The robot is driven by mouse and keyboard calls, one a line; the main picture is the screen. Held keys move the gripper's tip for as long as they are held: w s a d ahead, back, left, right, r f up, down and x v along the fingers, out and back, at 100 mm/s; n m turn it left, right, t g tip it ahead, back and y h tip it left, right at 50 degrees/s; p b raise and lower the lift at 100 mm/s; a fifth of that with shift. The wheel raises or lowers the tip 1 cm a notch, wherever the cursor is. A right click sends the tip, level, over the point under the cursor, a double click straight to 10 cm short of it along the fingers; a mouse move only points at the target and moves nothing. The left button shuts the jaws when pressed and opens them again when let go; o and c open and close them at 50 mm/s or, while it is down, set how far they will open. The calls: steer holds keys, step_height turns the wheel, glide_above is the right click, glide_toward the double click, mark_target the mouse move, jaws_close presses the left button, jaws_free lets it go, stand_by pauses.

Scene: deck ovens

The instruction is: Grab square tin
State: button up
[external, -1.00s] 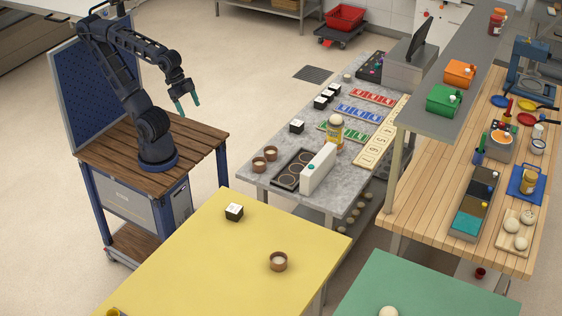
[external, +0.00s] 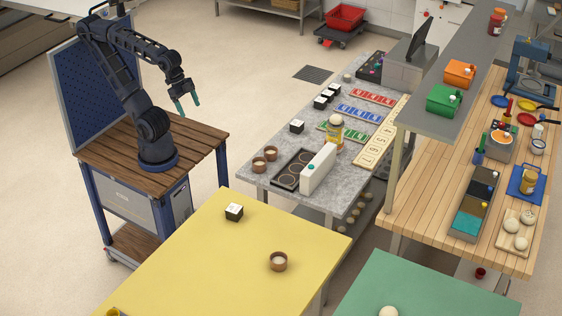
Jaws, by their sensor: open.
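A square tin (external: 234,212), black-sided with a white top, stands upright on the yellow table (external: 200,262), near its far left corner. Several similar black-and-white square tins stand on the grey counter, one of them alone (external: 296,127) near its left edge. My gripper (external: 188,106) has teal fingers and is open and empty. It hangs in the air over the right side of the wooden cart, up and to the left of the tin on the yellow table and well apart from it.
A round brown tin (external: 278,261) stands on the yellow table. Two more round tins (external: 265,159), a dark tray (external: 293,169) and a white upright block (external: 318,167) are on the grey counter (external: 268,136). A green table (external: 430,285) is at front right. Most of the yellow table is clear.

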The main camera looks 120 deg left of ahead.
steer(key=shift+w, duration=0.1)
stand_by(0.3)
steer(key=m+g+h, duration=0.2)
steer(key=m+g, duration=0.2)
steer(key=m, duration=1.3)
glide_above(234, 208)
steer(key=a, duration=0.1)
steer(key=f, duration=2.5)
steer(key=shift+w+a+f, duration=0.15)
steer(key=shift+w+f, duration=0.1)
steer(key=shift+f, duration=0.1)
steer(key=f, duration=0.4)
steer(key=shift+d+f, duration=0.35)
steer(key=shift+f, duration=0.05)
steer(key=shift+s+d+f, duration=0.1)
steer(key=shift+d+f, duration=0.1)
steer(key=shift+f, duration=1.2)
steer(key=shift+s+d+f, duration=0.1)
steer(key=shift+d+f, duration=0.1)
steer(key=shift+f, duration=1.2)
steer(key=c, duration=1.2)
